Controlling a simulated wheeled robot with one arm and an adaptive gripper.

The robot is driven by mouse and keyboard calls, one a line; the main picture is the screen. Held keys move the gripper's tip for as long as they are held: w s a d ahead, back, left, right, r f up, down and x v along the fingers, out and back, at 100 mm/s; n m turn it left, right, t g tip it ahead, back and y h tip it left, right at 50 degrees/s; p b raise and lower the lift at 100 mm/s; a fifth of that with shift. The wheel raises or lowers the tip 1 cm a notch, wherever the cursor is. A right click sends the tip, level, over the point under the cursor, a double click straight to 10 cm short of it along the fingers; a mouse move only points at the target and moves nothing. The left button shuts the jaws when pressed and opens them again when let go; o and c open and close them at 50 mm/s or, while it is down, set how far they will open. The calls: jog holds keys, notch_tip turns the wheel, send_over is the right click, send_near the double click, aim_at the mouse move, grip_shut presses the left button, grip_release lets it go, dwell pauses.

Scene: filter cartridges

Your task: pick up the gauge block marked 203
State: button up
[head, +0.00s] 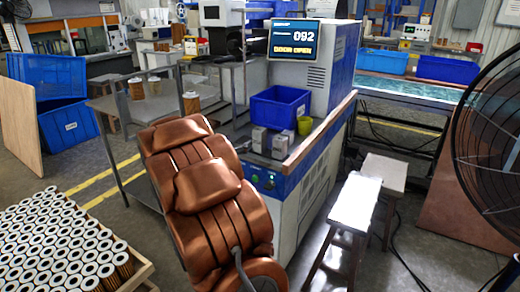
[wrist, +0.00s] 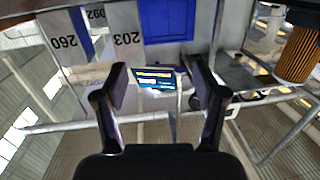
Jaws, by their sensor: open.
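The gauge block marked 203 (wrist: 127,42) shows at the top of the wrist view as a pale grey block with dark digits. A similar block marked 260 (wrist: 64,45) is to its left, and a third label reading 092 (wrist: 97,14) shows partly between them. In the head view, small grey gauge blocks (head: 279,146) stand on the machine's front ledge; their marks are too small to read there. My gripper (wrist: 160,82) is open and empty, its fingers apart from the blocks. In the head view my copper arm hides it.
A blue bin (head: 280,107) and a yellow-green cup (head: 304,125) stand close to the blocks. A screen (head: 293,40) rises behind. An orange filter cartridge (wrist: 298,55) is at the wrist view's right. Stools (head: 355,200) and a fan (head: 490,130) stand to the right.

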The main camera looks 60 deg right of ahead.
aim_at(257, 140)
jog(key=s+d, duration=0.1)
jog(key=s+g+h, duration=0.1)
jog(key=shift+s+d+f+m+g, duration=0.3)
jog(key=shift+s+d+f+m, duration=0.05)
jog(key=shift+f+m, duration=0.05)
jog(key=shift+s+d, duration=0.15)
jog(key=shift+d, duration=0.15)
jog(key=shift+d+r, duration=0.1)
jog(key=shift+d, duration=1.1)
jog(key=shift+d+f+b, duration=0.2)
jog(key=shift+d+b, duration=0.05)
jog(key=shift+d, duration=1)
jog(key=shift+d+f+b, duration=0.15)
jog(key=shift+d+b, duration=0.1)
jog(key=shift+d, duration=1)
grip_shut()
